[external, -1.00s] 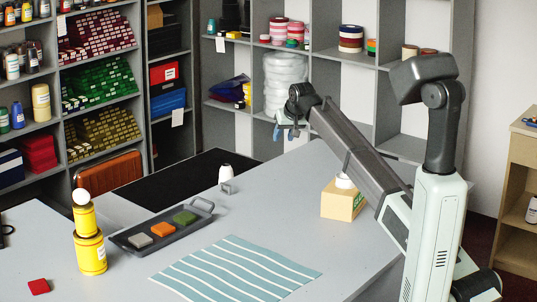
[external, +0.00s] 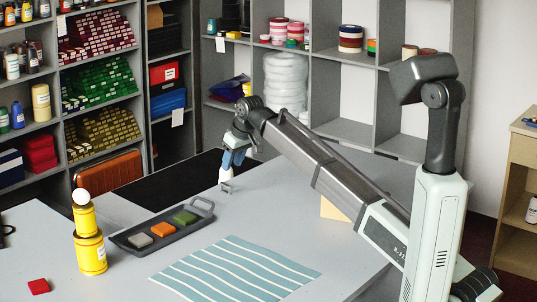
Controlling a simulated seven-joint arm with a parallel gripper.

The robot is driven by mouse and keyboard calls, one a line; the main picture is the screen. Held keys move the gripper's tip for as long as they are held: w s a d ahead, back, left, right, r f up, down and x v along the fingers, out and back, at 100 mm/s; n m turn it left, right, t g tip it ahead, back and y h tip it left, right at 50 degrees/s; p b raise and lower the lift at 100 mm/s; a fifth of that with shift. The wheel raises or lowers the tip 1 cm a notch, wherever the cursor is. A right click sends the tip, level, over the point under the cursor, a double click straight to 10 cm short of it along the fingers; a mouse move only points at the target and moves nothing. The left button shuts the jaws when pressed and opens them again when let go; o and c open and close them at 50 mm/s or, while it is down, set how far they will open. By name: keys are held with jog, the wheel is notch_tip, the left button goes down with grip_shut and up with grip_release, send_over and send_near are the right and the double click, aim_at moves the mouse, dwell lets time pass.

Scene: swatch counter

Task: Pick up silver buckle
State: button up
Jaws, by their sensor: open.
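The silver buckle (external: 227,187) is a small grey metal piece on the grey counter, to the right of the dark tray. A small white bottle (external: 225,175) stands right beside it, just behind it in the picture, with its upper part covered by my gripper. My gripper (external: 231,164) points down above the bottle and the buckle, open and empty. Its fingers overlap the bottle in the picture, and I cannot tell how far they are from it.
The dark tray (external: 122,243) holds a grey, an orange and a green block. A yellow stacked container (external: 90,254) stands left of it, and a red piece (external: 38,286) lies at front left. A striped teal cloth (external: 235,268) lies flat. A cardboard box (external: 333,210) is partly behind my arm.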

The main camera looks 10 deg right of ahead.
aim_at(227, 185)
jog(key=x, duration=0.9)
jog(key=shift+f, duration=0.1)
grip_shut()
dwell(0.4)
